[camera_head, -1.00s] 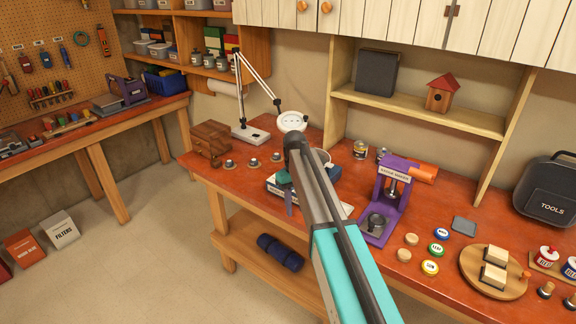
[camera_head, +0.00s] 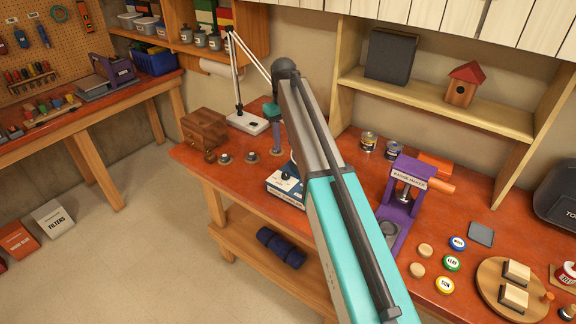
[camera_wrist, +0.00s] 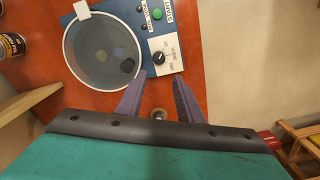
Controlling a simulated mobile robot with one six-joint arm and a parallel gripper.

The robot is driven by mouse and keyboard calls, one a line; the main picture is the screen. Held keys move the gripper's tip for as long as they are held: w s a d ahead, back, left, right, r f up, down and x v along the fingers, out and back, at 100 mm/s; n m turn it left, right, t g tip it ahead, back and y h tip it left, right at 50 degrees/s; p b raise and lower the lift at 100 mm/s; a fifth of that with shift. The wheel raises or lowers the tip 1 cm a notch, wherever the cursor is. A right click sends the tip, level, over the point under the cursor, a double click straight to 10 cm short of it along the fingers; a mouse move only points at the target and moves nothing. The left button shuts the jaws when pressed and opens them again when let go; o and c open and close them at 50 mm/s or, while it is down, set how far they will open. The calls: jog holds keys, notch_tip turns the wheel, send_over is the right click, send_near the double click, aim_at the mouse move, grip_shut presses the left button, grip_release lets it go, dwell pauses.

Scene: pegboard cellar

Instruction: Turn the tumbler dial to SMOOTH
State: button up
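The tumbler (camera_wrist: 148,62) has a blue base and a round clear-topped drum (camera_wrist: 103,50); in the head view its base (camera_head: 284,190) shows partly, behind my arm. A green button (camera_wrist: 158,14) is further along the base. My gripper (camera_wrist: 158,88) is open and empty in the wrist view, its fingers apart and just short of the dial in the picture. In the head view my gripper (camera_head: 276,150) points down beside the tumbler.
Small round wooden pieces with metal knobs (camera_head: 224,158) lie left of the tumbler, one showing between my fingers in the wrist view (camera_wrist: 158,113). A white lamp (camera_head: 246,122) and wooden chest (camera_head: 204,130) stand behind left. A purple badge maker (camera_head: 402,190) stands right.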

jog(key=shift+s+r, duration=0.1)
jog(key=shift+d, duration=0.1)
jog(key=b, duration=0.6)
send_near(286, 174)
notch_tip(286, 174, down, 8)
jog(key=shift+f, duration=0.1)
dwell(0.4)
jog(key=c, duration=0.8)
